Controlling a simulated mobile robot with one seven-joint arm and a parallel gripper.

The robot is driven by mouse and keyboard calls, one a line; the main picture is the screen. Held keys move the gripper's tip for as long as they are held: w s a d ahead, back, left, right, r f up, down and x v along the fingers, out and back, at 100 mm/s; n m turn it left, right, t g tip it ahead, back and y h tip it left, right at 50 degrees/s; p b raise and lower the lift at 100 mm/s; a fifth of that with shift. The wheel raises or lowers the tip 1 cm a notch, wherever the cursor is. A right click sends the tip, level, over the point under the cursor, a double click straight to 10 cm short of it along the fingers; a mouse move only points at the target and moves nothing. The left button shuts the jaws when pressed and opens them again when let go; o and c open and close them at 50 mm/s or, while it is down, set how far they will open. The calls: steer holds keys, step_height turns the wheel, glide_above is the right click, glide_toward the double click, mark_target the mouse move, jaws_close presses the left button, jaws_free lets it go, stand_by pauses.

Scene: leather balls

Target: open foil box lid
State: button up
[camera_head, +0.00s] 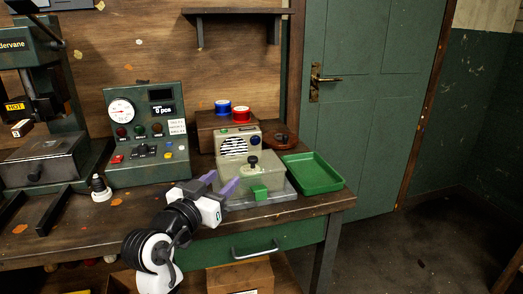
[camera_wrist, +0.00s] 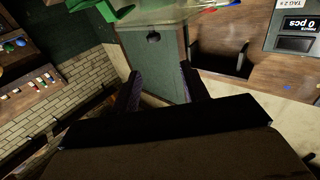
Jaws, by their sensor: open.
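No box is labelled as foil. A cream box (camera_head: 236,172) with a black knob (camera_head: 253,161) on top stands on a grey base near the right end of the bench. Its top looks closed. My gripper (camera_head: 221,184) is open and empty, with purple fingers spread at the left front of this box. In the wrist view my gripper (camera_wrist: 160,76) also shows open, with nothing between the fingers. A dark knob (camera_wrist: 152,37) on a grey-green surface shows beyond them. A dark box (camera_head: 45,160) with a knob stands under the press at far left.
A control panel (camera_head: 147,135) stands left of my gripper. A green tray (camera_head: 313,173) lies right of the cream box. A green drawer (camera_head: 255,250) is below; the door (camera_head: 365,115) is at right.

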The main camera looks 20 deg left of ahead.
mark_target(250, 160)
steer(key=shift+h, duration=0.3)
steer(key=w+d+p, duration=0.1)
steer(key=w, duration=0.3)
steer(key=w+d, duration=0.1)
steer(key=w, duration=0.4)
steer(key=w+p, duration=0.1)
steer(key=w, duration=0.3)
steer(key=shift+w+d+f+p, duration=0.25)
steer(key=shift+w+d+p, duration=0.1)
steer(key=shift+d, duration=0.05)
jaws_close()
